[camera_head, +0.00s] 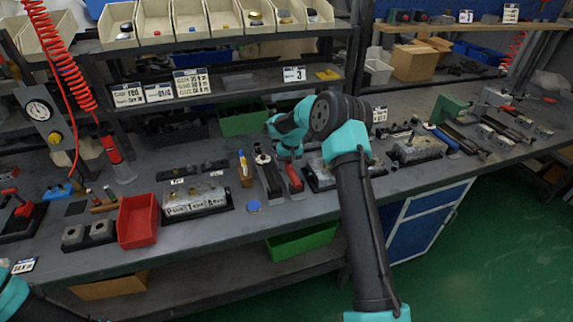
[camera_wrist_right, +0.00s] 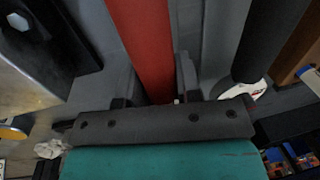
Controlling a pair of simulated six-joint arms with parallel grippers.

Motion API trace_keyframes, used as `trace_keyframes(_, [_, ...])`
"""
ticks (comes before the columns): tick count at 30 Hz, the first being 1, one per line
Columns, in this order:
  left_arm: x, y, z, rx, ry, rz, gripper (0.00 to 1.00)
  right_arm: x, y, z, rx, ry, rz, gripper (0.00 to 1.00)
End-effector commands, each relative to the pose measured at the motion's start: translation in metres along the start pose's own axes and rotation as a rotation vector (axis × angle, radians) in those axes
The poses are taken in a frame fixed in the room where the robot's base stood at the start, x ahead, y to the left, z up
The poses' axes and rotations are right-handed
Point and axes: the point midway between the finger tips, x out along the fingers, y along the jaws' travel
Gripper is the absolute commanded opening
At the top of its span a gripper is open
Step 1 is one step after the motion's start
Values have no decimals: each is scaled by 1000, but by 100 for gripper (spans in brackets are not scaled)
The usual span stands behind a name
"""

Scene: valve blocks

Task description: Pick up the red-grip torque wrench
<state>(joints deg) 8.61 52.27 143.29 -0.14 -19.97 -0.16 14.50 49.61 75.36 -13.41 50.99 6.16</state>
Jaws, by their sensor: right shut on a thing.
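The red-grip torque wrench shows its red handle (camera_head: 294,180) on the workbench in the head view, just in front of my right gripper (camera_head: 289,158). In the right wrist view the red grip (camera_wrist_right: 143,40) runs up between the two fingers of my right gripper (camera_wrist_right: 155,82), which is shut on it. The rest of the wrench is hidden by the gripper and arm. Whether the wrench is clear of its holder cannot be told. Of my left arm only a teal part shows at the bottom left; its gripper is out of view.
A dark-handled tool (camera_head: 269,176) lies just left of the red grip; a black handle (camera_wrist_right: 270,38) stands close on the right in the wrist view. A valve block (camera_head: 196,203) and a red bin (camera_head: 137,221) are further left. A blue cap (camera_head: 254,206) lies near the front edge.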

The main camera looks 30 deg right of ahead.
Motion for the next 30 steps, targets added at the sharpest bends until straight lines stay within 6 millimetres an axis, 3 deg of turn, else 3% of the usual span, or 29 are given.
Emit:
trace_keyframes(8, [0, 0, 0, 0, 0, 0, 43, -23, -4, -1, -1, 5, 0, 0])
trace_keyframes(21, [0, 0, 0, 0, 0, 0, 43, -91, -15, -1, -1, 5, 0, 0])
trace_keyframes(30, [0, 0, 0, 0, 0, 0, 43, -100, -16, 0, 0, 2, 0, 0])
